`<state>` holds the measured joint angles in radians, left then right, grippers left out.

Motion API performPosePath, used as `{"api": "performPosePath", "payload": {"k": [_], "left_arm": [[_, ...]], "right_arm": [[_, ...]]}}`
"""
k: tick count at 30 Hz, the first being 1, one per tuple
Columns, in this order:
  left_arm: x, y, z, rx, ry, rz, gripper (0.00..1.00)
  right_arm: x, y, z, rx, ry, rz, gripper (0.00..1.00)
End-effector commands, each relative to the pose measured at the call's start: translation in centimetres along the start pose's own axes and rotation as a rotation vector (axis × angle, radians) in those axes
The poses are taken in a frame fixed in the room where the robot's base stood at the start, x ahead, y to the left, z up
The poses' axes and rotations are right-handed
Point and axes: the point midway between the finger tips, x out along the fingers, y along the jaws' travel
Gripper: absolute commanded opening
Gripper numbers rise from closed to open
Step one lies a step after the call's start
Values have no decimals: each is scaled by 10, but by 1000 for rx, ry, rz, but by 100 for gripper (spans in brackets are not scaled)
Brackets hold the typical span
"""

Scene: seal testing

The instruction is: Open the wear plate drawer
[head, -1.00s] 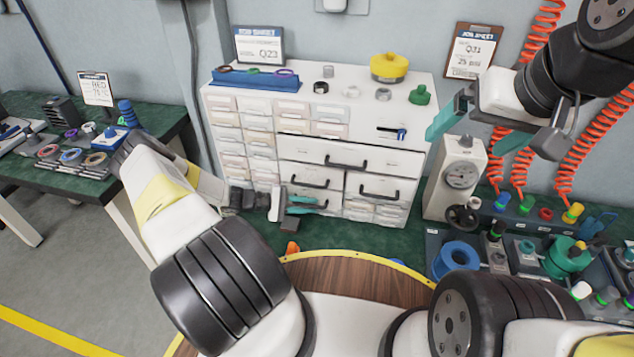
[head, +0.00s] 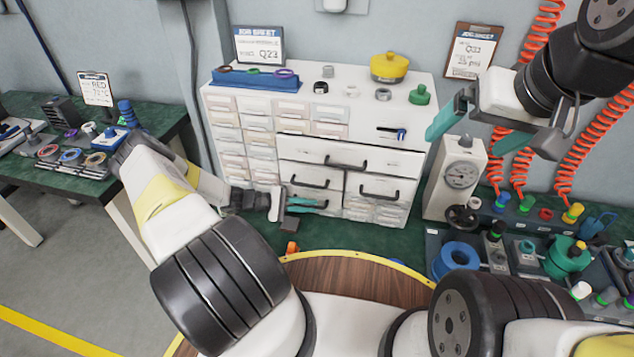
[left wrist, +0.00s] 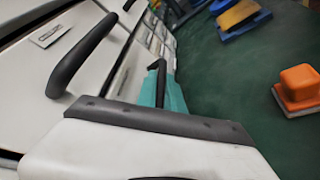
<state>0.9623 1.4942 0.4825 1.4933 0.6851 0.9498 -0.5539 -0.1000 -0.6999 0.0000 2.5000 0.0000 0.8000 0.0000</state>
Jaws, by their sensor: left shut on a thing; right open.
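The white cabinet (head: 365,128) has a wide upper drawer (head: 300,147) and smaller drawers below, with black bar handles. My left gripper (head: 312,205) is low at the cabinet's front, below the lower-left drawer's handle (head: 310,183). A larger black handle (left wrist: 82,52) and a small label (left wrist: 50,36) show on another drawer front. I cannot read which drawer is the wear plate one. My right gripper (head: 465,143) is open and empty, raised right of the cabinet.
A dial gauge unit (head: 460,175) stands right of the cabinet, with red coiled hoses behind. A yellow pot (head: 389,67), rings and a blue rack (head: 254,79) sit on top. An orange block (left wrist: 298,88) lies on the green surface in front.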

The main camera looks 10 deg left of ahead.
Motion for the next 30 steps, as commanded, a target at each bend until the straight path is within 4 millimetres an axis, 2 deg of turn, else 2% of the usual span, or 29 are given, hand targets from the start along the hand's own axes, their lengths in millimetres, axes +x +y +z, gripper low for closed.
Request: {"api": "performPosePath", "payload": {"k": [21,26,30], "left_arm": [[-1,-1,1,0,1,0,0],[-6,-8,9,-1,2,1,0],[-13,-20,27,-4,2,2,0]], "right_arm": [[0,0,0,0,0,0,95],[0,0,0,0,0,0,95],[0,0,0,0,0,0,95]]}}
